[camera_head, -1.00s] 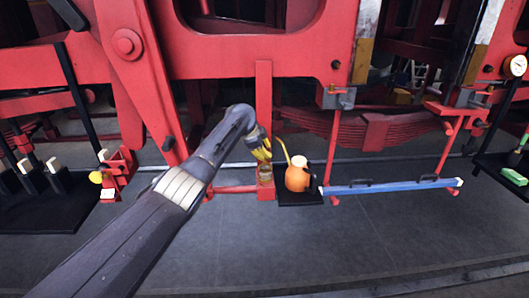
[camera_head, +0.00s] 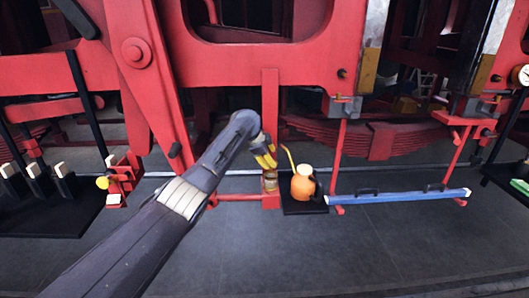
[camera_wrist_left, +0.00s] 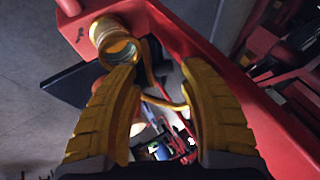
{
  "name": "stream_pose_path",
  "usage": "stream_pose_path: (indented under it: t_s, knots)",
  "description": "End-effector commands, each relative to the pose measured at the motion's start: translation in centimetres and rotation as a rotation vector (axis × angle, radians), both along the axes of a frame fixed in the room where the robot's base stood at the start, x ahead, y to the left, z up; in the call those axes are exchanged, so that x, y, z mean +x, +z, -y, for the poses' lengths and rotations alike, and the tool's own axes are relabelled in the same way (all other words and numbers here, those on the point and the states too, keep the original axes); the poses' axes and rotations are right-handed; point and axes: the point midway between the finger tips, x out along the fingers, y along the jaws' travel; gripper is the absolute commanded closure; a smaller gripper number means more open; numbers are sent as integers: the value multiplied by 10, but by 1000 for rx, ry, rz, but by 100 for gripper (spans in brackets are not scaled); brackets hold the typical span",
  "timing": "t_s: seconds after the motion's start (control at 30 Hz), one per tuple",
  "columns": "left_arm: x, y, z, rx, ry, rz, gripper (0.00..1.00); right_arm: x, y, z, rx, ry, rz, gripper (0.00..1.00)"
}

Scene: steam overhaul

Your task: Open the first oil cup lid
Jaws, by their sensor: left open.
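The oil cup (camera_head: 270,183) is a small brass cylinder on the red bracket, left of the oil can. In the left wrist view the brass cup (camera_wrist_left: 113,42) lies just beyond the tip of the left-hand finger, with a glassy, shiny round end. I cannot tell whether its lid is shut. My left gripper (camera_head: 267,157) is just above the cup in the head view. Its yellow fingers (camera_wrist_left: 160,72) are apart and empty in the wrist view. The oil can's thin spout (camera_wrist_left: 150,83) shows between and beyond the fingers. My right gripper is not in view.
The orange oil can (camera_head: 302,186) stands on a black tray (camera_head: 304,209) right of the cup. A long blue bar (camera_head: 398,197) lies farther right. A red vertical post (camera_head: 270,100) rises behind the gripper. The dark floor in front is clear.

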Motion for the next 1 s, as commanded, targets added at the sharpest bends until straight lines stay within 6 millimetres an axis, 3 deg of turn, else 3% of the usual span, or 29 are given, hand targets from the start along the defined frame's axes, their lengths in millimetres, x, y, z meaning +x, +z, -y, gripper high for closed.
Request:
stream_pose_path:
  t_s: [0.53, 1.0]
  knots:
    - [-26, 42, -17, 1, 0, 0, 57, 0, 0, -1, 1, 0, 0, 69]
    - [-33, 54, -22, 3, 1, -2, 57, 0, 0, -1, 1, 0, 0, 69]
